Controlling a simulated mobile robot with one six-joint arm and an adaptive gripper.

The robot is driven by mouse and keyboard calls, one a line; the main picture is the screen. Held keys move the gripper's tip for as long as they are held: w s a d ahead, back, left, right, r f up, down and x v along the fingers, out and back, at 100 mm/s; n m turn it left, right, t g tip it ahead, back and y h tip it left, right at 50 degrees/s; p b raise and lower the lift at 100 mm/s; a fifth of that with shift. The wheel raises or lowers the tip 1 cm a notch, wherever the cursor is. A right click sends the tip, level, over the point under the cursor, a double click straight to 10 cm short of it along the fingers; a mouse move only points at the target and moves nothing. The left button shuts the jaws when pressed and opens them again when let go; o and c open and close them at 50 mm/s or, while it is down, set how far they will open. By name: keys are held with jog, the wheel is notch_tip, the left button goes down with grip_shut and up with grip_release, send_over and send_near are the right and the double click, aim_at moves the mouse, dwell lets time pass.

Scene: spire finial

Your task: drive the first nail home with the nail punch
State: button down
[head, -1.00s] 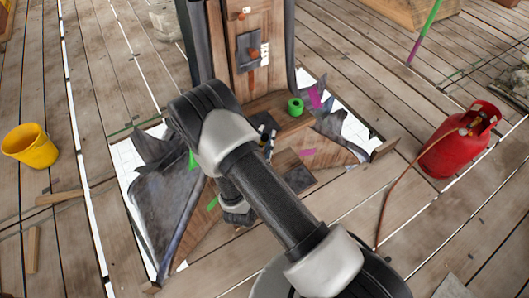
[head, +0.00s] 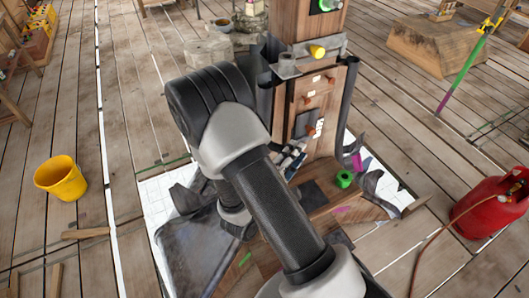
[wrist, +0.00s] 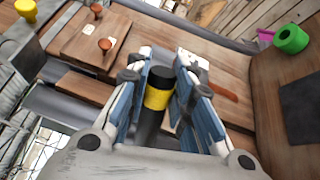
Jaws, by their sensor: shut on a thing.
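My gripper (wrist: 158,100) is shut on the nail punch (wrist: 158,97), a dark rod with a yellow band; its tip is not clear. In the head view my gripper (head: 291,160) is beside the lower part of the wooden spire post (head: 318,150), partly hidden by my arm. Orange-brown nail heads stand out from the post's wooden face: a lower nail (head: 310,131) and an upper nail (head: 307,99). In the wrist view a near nail (wrist: 105,45) and a far nail (wrist: 97,11) are left of the punch, apart from it. I cannot tell which is first.
A yellow knob (head: 317,51) sticks out higher on the post. A green roll (head: 344,179) sits on the wooden base to the right. Torn grey sheeting (head: 200,250) lies around the base. A yellow bucket (head: 61,178) and a red gas cylinder (head: 490,207) stand apart on the floor.

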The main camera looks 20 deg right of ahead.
jog(key=s+d+r+m+g+h+p, duration=0.3)
jog(key=s+d+r+m+g+p, duration=0.5)
jog(key=d, duration=0.2)
jog(key=shift+r, duration=0.35)
jog(key=shift+f+b, duration=0.1)
jog(key=shift+b, duration=0.3)
jog(key=w+b, duration=0.1)
jog(key=w, duration=0.5)
jog(key=shift+w+a+b, duration=0.15)
jog(key=shift+a+b, duration=0.15)
jog(key=shift+b, duration=0.1)
jog(key=shift+w, duration=0.25)
jog(key=shift+w+a+b, duration=0.15)
jog(key=shift+w+b, duration=0.75)
jog(key=shift+w, duration=0.4)
jog(key=shift+w+r, duration=0.1)
jog(key=shift+r, duration=0.1)
